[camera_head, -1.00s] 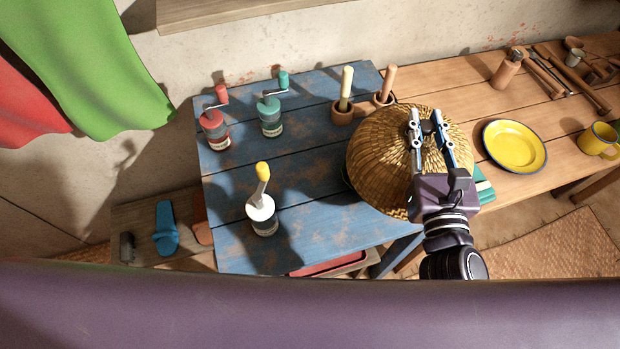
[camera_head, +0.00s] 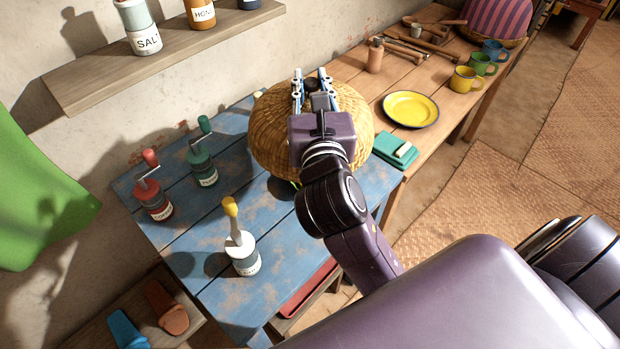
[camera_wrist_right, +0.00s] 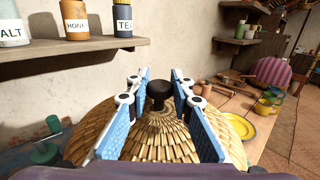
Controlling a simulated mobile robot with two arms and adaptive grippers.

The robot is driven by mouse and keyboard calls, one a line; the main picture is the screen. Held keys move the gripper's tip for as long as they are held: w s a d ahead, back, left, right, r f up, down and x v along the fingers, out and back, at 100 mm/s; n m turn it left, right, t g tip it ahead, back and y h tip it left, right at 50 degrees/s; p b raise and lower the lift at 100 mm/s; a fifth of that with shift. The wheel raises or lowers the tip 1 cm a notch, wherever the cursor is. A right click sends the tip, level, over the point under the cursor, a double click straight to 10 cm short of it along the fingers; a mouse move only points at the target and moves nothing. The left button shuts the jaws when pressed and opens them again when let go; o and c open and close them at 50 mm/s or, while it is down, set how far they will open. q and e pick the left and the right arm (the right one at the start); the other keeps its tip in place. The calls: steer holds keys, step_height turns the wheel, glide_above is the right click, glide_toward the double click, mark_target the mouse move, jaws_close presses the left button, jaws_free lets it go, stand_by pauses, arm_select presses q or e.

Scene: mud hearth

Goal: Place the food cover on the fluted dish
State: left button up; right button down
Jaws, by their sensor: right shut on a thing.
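The food cover (camera_head: 268,138) is a woven golden straw dome with a dark knob (camera_wrist_right: 159,90) on top. It is over the right end of the blue table (camera_head: 225,197). My right gripper (camera_head: 312,82) is above the dome and shut on its knob, with one finger on each side of the knob in the wrist view. I cannot tell how far the cover's rim is above the table. I cannot make out the fluted dish; the dome hides what is under it. My left gripper is not in view.
A white jar with a yellow-tipped brush (camera_head: 243,252), a red grinder (camera_head: 153,197) and a green grinder (camera_head: 203,165) stand left of the cover. A teal box (camera_head: 395,148) and yellow plate (camera_head: 411,109) are to the right. A wall shelf (camera_head: 165,60) holds jars.

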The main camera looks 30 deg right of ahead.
steer(key=shift+w+d+r+m+h, duration=0.15)
steer(key=shift+w+d+r+h, duration=0.05)
steer(key=shift+r, duration=0.15)
steer(key=shift+w+d+r+m+h, duration=0.15)
steer(key=shift+r+h, duration=0.05)
steer(key=shift+r, duration=0.15)
steer(key=shift+f+b, duration=0.1)
steer(key=shift+b, duration=0.2)
arm_select(q)
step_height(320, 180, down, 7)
steer(key=b, duration=0.5)
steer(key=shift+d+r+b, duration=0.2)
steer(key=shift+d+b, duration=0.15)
steer(key=shift+b, duration=0.05)
arm_select(e)
step_height(320, 180, down, 20)
steer(key=shift+r, duration=0.25)
steer(key=shift+f, duration=0.4)
steer(key=c, duration=1.8)
jaws_free()
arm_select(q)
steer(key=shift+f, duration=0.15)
arm_select(e)
steer(key=shift+o, duration=0.4)
